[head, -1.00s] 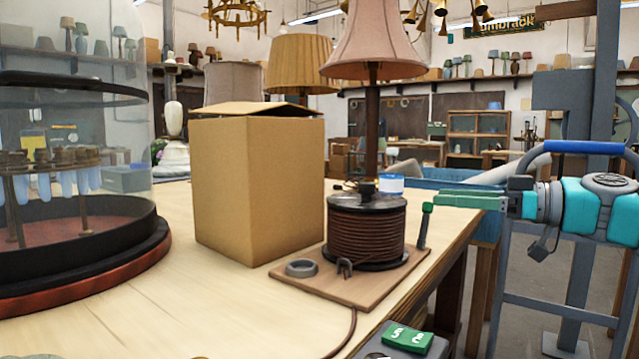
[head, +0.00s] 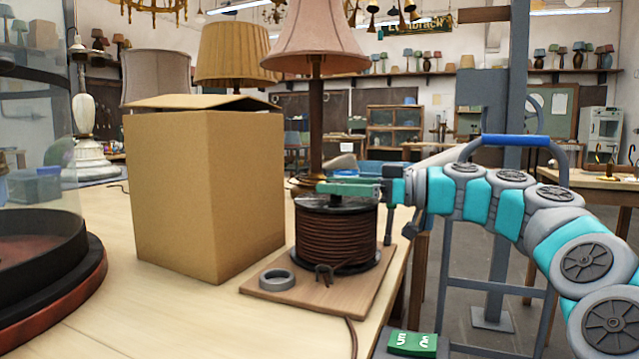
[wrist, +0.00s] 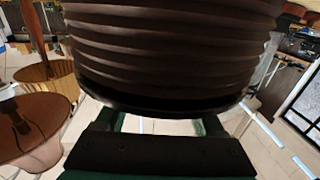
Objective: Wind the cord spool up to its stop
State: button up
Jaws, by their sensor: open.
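The cord spool (head: 337,235), wound with brown cord between black flanges, stands upright on a wooden board (head: 352,296) near the table's right edge. My gripper (head: 330,188) reaches in from the right, its green fingers level across the spool's top. It is open, and the fingers hide the spool's top knob. I cannot tell whether they touch it. In the wrist view, the spool's ribbed winding (wrist: 170,50) fills the upper middle, and the two green fingers run behind its dark flange. A post with a green upper part (head: 388,220) stands right of the spool.
A grey ring (head: 277,279) and a small dark cord guide (head: 324,274) are on the board's front. A cardboard box (head: 205,190) stands close left. A pink-shaded lamp (head: 315,45) rises behind the spool. A green-topped box (head: 412,343) is at the front.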

aim_at(321, 198)
jog(key=shift+x, duration=1.55)
jog(key=shift+c, duration=0.3)
grip_shut()
